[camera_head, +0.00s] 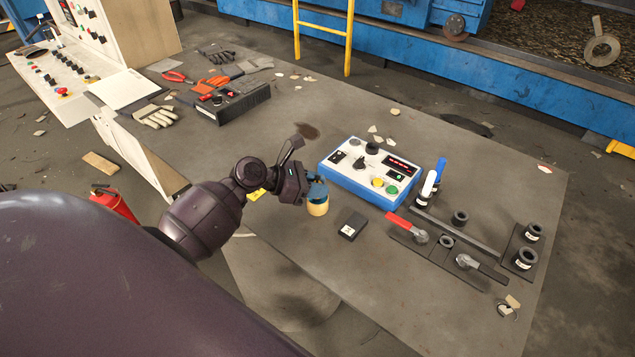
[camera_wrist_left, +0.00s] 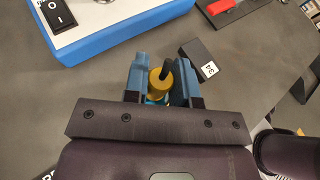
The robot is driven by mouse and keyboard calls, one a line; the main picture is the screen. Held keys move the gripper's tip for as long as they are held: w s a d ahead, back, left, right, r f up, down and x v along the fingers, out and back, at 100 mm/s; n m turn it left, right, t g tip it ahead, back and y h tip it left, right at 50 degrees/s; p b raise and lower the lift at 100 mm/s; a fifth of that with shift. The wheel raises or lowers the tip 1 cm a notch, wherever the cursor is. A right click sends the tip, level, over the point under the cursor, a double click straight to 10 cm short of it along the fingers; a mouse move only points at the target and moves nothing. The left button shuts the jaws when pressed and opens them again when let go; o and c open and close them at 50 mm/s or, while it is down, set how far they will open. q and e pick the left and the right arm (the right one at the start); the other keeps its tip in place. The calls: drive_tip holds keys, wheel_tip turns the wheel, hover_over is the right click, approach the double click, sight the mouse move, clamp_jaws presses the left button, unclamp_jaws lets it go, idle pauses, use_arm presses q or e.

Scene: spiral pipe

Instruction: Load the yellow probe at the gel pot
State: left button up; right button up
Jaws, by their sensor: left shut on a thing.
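My left gripper (camera_head: 317,190) is low over the middle of the table, its blue fingers closed on the yellow probe. In the left wrist view, the yellow probe (camera_wrist_left: 158,84) with its dark upper end sits between the two fingers (camera_wrist_left: 162,70). A little light-blue material shows just below it. My right gripper is not in view.
A blue-and-white control box (camera_head: 368,170) stands close right of the gripper. Red-handled (camera_head: 405,227) and blue-handled (camera_head: 440,170) fittings and black sockets are farther right. Tools and a black case (camera_head: 243,100) lie at far left.

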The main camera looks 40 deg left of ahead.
use_arm(q)
drive_tip(key=shift+w+r+p, duration=0.1)
drive_tip(key=shift+r+p, duration=0.9)
drive_tip(key=shift+r, duration=0.15)
drive_tip(key=shift+r+p, duration=0.75)
drive_tip(key=shift+r, duration=1.4)
